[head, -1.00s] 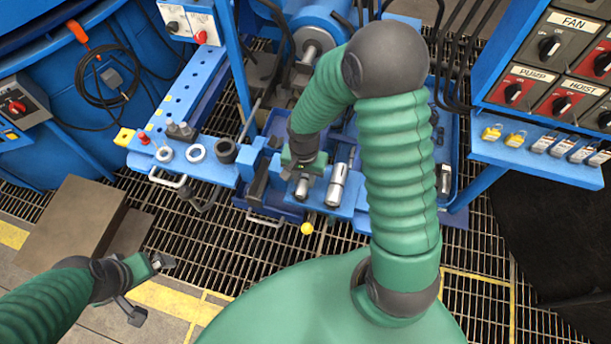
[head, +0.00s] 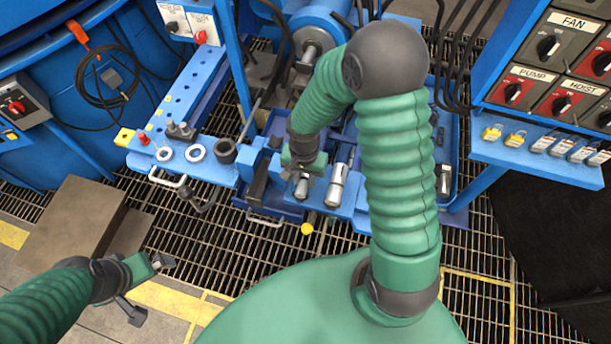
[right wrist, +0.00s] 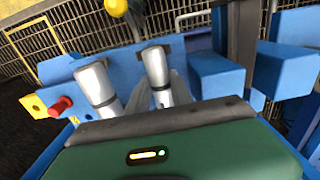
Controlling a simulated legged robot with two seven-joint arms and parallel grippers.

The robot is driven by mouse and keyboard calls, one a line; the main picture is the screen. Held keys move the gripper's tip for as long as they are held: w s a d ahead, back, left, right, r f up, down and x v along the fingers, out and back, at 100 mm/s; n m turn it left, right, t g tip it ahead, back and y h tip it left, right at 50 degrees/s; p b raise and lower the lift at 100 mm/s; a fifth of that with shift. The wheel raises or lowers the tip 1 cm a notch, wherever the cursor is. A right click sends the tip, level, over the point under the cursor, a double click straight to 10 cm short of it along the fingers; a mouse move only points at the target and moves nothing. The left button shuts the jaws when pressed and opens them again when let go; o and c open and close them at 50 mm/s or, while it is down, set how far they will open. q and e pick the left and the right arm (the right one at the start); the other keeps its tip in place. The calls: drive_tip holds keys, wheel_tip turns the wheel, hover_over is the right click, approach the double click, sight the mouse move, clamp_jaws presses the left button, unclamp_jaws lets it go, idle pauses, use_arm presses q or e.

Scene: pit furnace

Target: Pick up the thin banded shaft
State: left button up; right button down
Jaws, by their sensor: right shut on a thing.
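The thin banded shaft (head: 302,188) is silver and sits in the blue holder (head: 347,207) under my right gripper (head: 303,172). My right gripper (right wrist: 160,97) is shut on this shaft.
A blue shelf (head: 215,170) with rings and a red peg lies left of the holder. Blue blocks (right wrist: 220,72) stand close beside the held shaft. A yellow knob (head: 307,229) juts out in front. A control panel (head: 545,75) stands at right.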

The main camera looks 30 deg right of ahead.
sight(304, 179)
drive_tip(key=shift+w+r, duration=0.1)
drive_tip(key=shift+r, duration=0.1)
drive_tip(key=shift+r, duration=0.2)
wheel_tip(304, 179, up, 3)
drive_tip(key=shift+p, duration=0.9)
drive_tip(key=s+a, duration=0.3)
drive_tip(key=a, duration=0.4)
drive_tip(key=s+a+r, duration=0.1)
drive_tip(key=s+a, duration=0.2)
drive_tip(key=a, duration=0.5)
drive_tip(key=shift+s+r+p, duration=0.15)
drive_tip(key=shift+p, duration=0.2)
drive_tip(key=shift+d, duration=0.1)
